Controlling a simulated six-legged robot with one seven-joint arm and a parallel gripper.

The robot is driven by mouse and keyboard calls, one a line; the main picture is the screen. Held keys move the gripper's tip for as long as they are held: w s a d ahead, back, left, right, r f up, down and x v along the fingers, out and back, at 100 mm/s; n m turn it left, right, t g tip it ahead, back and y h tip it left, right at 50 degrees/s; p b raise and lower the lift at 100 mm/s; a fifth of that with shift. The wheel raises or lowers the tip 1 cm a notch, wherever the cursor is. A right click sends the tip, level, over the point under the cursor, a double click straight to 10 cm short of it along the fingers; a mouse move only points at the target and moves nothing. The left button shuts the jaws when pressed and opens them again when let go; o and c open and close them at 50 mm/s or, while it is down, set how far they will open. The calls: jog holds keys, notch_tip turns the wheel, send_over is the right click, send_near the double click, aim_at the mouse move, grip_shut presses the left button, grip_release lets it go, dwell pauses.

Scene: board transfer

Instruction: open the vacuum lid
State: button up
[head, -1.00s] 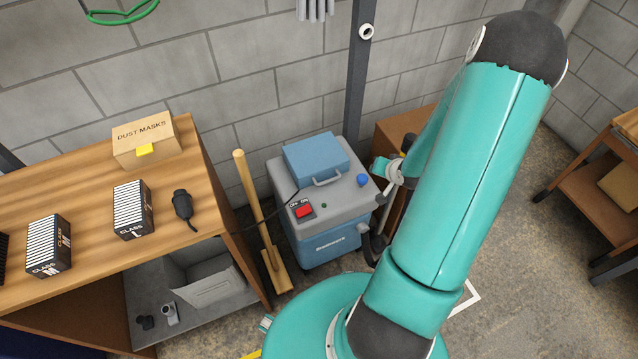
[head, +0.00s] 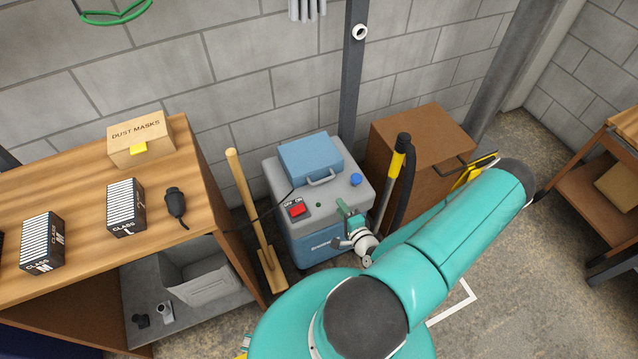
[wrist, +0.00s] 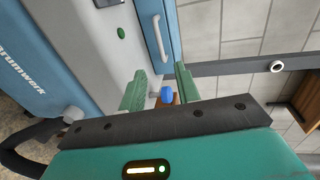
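The vacuum is a blue and grey box on the floor against the wall, with a raised blue lid (head: 310,158) on its grey top (head: 345,190). A grey handle (head: 323,179) is on the lid's front edge; it also shows in the wrist view (wrist: 161,38). The lid is shut. My gripper (head: 341,205) is over the front right of the vacuum's top, apart from the handle. In the wrist view my gripper's green fingers (wrist: 160,85) are spread with nothing held between them. A blue knob (wrist: 168,95) shows beyond the gap between them.
A red switch (head: 297,210) is on the vacuum's front left corner. A hose with a yellow and black wand (head: 396,165) stands to its right, before a brown cabinet (head: 425,145).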

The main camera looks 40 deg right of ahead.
jog(key=x, duration=1.3)
jog(key=shift+w+d+f, duration=0.1)
jog(key=shift+w+d, duration=0.1)
jog(key=shift+w, duration=0.05)
jog(key=shift+c, duration=0.2)
grip_shut()
